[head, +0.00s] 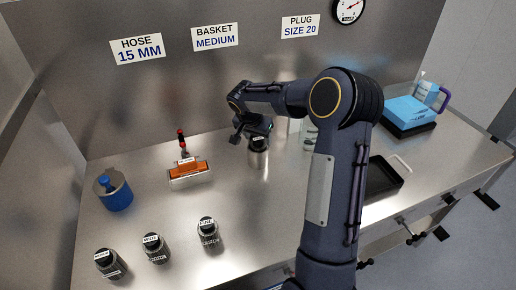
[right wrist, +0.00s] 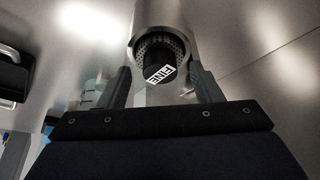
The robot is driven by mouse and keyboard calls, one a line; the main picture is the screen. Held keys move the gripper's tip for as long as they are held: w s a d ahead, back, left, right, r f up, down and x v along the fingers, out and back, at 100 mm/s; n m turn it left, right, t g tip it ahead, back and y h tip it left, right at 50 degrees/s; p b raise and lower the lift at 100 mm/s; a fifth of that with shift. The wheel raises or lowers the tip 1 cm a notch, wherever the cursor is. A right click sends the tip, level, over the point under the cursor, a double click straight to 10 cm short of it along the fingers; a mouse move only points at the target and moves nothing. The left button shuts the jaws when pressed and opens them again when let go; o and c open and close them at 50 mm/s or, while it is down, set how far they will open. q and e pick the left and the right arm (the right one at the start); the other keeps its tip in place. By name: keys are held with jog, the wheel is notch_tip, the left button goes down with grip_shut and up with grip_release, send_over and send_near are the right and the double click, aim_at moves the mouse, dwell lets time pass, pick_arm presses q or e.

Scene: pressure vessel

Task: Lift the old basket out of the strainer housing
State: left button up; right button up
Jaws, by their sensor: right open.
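The strainer housing (head: 258,159) is an upright metal cylinder standing mid-bench in the head view. In the right wrist view its open end (right wrist: 172,12) faces the gripper. The old basket (right wrist: 157,55) sits inside it, with a perforated metal rim and a black knob bearing a white label. My right gripper (head: 252,130) is at the top of the housing, and in the right wrist view its open fingers (right wrist: 160,70) stand on either side of the knob, with visible gaps. The contact is not visible. My left gripper is not in view.
My right arm hides part of the bench.

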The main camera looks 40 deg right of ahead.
grip_shut()
dwell(0.4)
